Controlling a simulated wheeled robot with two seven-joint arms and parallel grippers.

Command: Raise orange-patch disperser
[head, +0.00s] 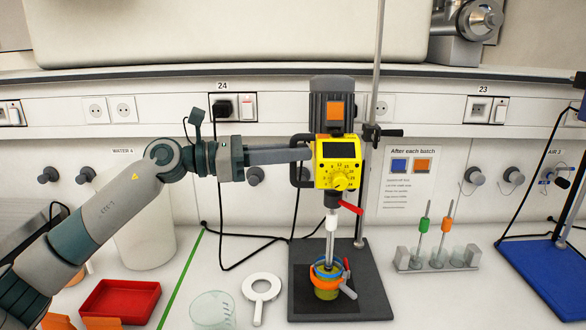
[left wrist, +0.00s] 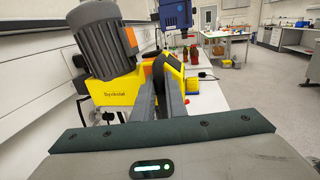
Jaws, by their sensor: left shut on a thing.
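The orange-patch disperser (head: 338,165) has a yellow head, a grey ribbed motor with an orange square (head: 335,111), and a shaft (head: 331,222) reaching down into a small vessel (head: 327,294) with an orange clamp around it. The head is mounted at an upright rod (head: 371,150) on a dark base plate (head: 372,290). My left gripper (head: 304,154) is shut on the black handle (head: 295,174) at the head's left side. In the left wrist view, the motor (left wrist: 105,40) and the gripper fingers (left wrist: 165,100) show; the handle (left wrist: 173,66) is between the fingertips. My right gripper is out of view.
A red tray (head: 118,300) lies further left. A rack (head: 437,260) with green and orange-topped tools is on the right, by a blue base (head: 545,275).

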